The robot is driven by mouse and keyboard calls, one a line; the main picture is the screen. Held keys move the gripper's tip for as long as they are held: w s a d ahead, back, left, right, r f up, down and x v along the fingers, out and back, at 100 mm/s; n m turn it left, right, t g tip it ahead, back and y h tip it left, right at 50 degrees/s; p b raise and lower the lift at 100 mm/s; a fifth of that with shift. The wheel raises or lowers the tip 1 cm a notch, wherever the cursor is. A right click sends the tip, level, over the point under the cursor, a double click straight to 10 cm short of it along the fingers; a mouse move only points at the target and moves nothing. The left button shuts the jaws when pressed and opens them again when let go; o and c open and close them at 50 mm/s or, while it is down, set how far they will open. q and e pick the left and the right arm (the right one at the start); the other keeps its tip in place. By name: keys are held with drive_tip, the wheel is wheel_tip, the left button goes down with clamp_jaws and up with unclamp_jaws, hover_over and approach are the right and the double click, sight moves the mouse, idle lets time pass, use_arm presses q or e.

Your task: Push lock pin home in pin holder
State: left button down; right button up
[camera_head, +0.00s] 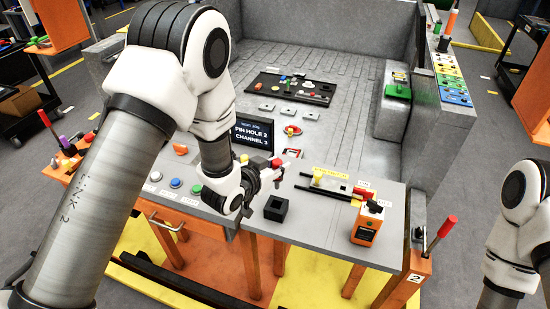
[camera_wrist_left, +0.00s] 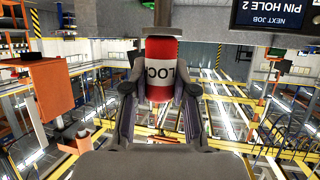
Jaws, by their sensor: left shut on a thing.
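The lock pin has a red head with a white band lettered "LOC", seen between my left fingers in the left wrist view (camera_wrist_left: 161,72). Its red end also shows in the head view (camera_head: 277,163). My left gripper (camera_head: 268,175) is shut on the pin over the grey table. In the wrist view the fingers (camera_wrist_left: 160,88) press on both sides of the red head. A black square block (camera_head: 276,208) with an opening on top, perhaps the pin holder, stands just in front of the gripper. The pin's lower end is hidden in the head view. My right gripper is out of view.
A screen reading "PIN HOLE 2 CHANNEL 3" (camera_head: 251,133) stands behind the gripper. An orange box (camera_head: 368,224) and black rails (camera_head: 330,192) are to the right. Coloured buttons (camera_head: 175,183) line the table's left. A dark tray of parts (camera_head: 291,87) lies farther back.

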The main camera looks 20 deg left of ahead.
sight(276, 182)
use_arm(q)
drive_tip(key=shift+s+a, duration=0.1)
drive_tip(key=shift+s, duration=0.05)
drive_tip(key=shift+f+b, duration=0.15)
drive_tip(key=shift+b, duration=0.15)
wheel_tip(276, 182, down, 4)
drive_tip(key=b, duration=0.3)
drive_tip(key=shift+f, duration=0.1)
drive_tip(key=shift+f+b, duration=0.55)
drive_tip(key=shift+b, duration=0.05)
drive_tip(key=shift+f+b, duration=2.15)
drive_tip(key=shift+f, duration=0.4)
drive_tip(key=c, duration=0.8)
unclamp_jaws()
drive_tip(key=shift+c, duration=0.2)
